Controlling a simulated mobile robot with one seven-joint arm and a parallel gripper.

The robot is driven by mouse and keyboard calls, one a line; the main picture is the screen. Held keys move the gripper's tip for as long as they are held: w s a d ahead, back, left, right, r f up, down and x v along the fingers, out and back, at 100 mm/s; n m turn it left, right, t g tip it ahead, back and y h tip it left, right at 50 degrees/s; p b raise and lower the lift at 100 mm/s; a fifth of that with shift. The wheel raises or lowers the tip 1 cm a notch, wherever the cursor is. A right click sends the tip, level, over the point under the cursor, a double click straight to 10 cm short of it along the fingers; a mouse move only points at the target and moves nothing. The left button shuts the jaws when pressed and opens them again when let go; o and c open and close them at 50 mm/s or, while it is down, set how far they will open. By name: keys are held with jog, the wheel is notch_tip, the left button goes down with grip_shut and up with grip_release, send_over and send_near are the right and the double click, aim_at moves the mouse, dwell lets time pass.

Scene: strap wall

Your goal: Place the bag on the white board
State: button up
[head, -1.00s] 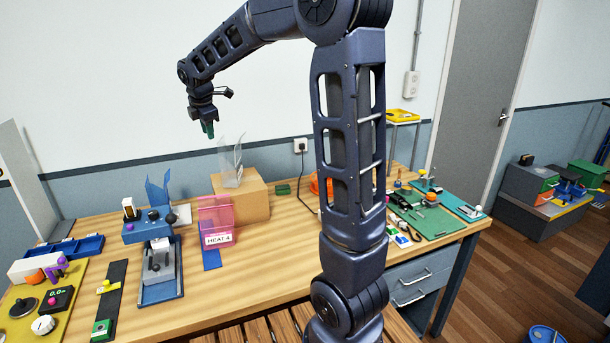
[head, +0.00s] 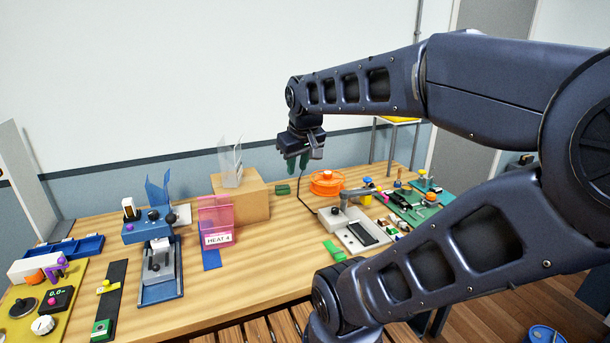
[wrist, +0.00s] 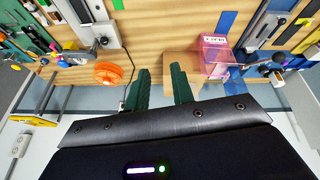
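Several bag-like things show in the head view. A clear bag (head: 231,165) stands on a cardboard box (head: 247,203). A pink see-through pouch (head: 216,214), labelled HEAT 4, stands in front of the box; it also shows in the wrist view (wrist: 213,52). I cannot tell which is the task's bag. A pale board with a black panel (head: 340,225) lies right of the box; I cannot tell if it is the white board. My gripper (head: 298,165) is in the air right of the box, its green fingers apart and empty in the wrist view (wrist: 160,75).
An orange reel (head: 327,184) sits on the table near a dark cable. A blue press (head: 158,250) and a yellow panel with knobs (head: 40,310) stand on the left. A green mat with tools (head: 415,205) is on the right. Bare wood lies at front centre.

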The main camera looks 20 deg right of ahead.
jog(key=s, duration=0.1)
jog(key=s+f+m, duration=0.2)
jog(key=shift+s+d, duration=0.1)
jog(key=shift+d, duration=0.3)
